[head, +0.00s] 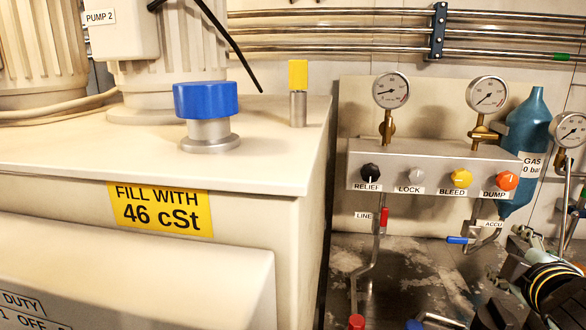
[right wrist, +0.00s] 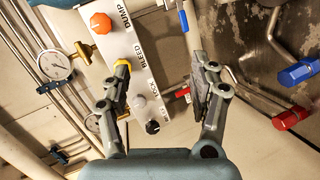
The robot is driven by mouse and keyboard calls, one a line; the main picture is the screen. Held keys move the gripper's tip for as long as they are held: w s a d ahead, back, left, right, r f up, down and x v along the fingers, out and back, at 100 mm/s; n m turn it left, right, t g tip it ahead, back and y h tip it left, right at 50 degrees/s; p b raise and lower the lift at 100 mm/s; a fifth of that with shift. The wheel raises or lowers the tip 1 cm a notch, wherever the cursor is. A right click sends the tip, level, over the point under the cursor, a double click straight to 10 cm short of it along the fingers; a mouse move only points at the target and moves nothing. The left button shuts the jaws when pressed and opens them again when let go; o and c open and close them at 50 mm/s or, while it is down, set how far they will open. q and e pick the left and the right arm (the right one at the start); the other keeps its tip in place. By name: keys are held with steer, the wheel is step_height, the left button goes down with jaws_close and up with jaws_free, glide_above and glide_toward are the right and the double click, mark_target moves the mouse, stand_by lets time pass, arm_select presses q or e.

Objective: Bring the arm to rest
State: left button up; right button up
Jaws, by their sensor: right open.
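My right gripper (head: 507,275) is at the lower right of the head view, in front of and below the valve panel (head: 430,184). In the right wrist view the gripper (right wrist: 160,72) has its two fingers spread wide, with nothing held between them. The panel's labelled face shows beyond the fingers. The left finger there partly covers the yellow BLEED knob (right wrist: 122,66); I cannot tell the gap between them. My left gripper is in neither view.
The panel carries black RELIEF (head: 371,172), white LOCK (head: 416,175), yellow BLEED (head: 461,178) and orange DUMP (head: 507,181) knobs. Gauges (head: 391,90) stand above. A teal gas bottle (head: 526,125) is behind. A beige tank (head: 150,268) fills the left. Valve handles (head: 458,240) hang below.

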steer(key=s+a+f+m+g+y, duration=0.2)
steer(key=s+a+m+g, duration=0.15)
steer(key=s, duration=0.45)
steer(key=s+a+f+m+g+y, duration=0.2)
steer(key=s+a+m+g, duration=0.15)
steer(key=s, duration=0.55)
steer(key=s+a+f+m+g+y, duration=0.1)
steer(key=s+a+f+m+g, duration=0.2)
steer(key=s+a, duration=0.35)
steer(key=s+d+f+b, duration=0.15)
steer(key=f+b, duration=0.25)
steer(key=f, duration=1.2)
steer(key=s+d+f+b, duration=0.1)
steer(key=d+f+b, duration=0.25)
steer(key=f, duration=1.25)
steer(key=s+f+g+b, duration=0.1)
steer(key=s+f+b, duration=0.2)
steer(key=s+f, duration=0.6)
steer(key=s+f+g+b, duration=0.1)
steer(key=s+f+b, duration=0.3)
steer(key=s+f, duration=0.6)
step_height(320, 180, down, 6)
steer(key=shift+d+f, duration=0.1)
steer(key=shift+d, duration=0.1)
